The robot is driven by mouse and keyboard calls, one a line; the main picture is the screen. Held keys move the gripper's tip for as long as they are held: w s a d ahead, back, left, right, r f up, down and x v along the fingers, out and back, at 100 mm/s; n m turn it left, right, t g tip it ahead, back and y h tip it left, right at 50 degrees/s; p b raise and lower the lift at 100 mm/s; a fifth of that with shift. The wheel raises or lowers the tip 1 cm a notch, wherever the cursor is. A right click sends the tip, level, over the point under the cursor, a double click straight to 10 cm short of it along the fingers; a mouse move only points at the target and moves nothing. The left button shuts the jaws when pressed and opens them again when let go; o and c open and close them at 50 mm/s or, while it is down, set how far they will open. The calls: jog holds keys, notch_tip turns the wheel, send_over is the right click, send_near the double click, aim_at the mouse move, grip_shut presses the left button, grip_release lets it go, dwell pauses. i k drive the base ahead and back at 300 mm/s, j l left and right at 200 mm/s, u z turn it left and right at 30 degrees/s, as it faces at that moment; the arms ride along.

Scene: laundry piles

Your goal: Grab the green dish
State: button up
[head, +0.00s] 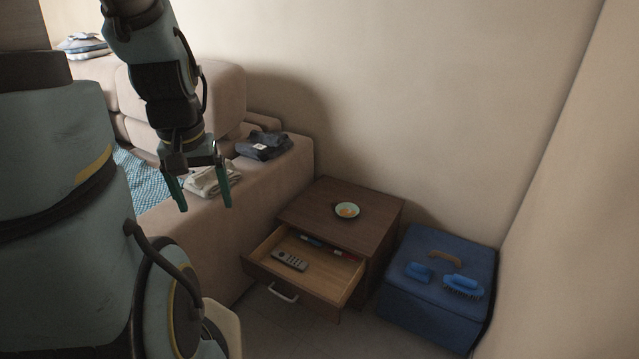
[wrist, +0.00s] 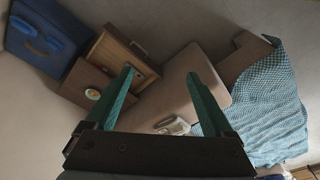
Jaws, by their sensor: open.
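The green dish (head: 338,208) is small, round and pale green, with something orange-tan in it. It sits on top of the brown nightstand (head: 310,208), towards the back. It also shows small at the left in the wrist view (wrist: 93,94). My gripper (head: 202,193) is open and empty, with green fingers pointing down. In the head view it hangs to the left of the dish, in front of the sofa arm. In the wrist view the fingers (wrist: 159,76) stand wide apart, with the dish left of both.
The nightstand's drawer (head: 321,281) is pulled out and holds a grey remote (head: 289,261) and pens. A blue box (head: 417,299) with blue brushes on its lid stands to the right. The sofa (head: 270,190) carries folded dark clothes (head: 263,146) and a light cloth (head: 212,180).

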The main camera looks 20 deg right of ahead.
aim_at(346, 210)
jog(key=i+u, duration=0.2)
jog(key=i, duration=0.3)
jog(key=i+l+u, duration=0.15)
jog(key=i, duration=0.3)
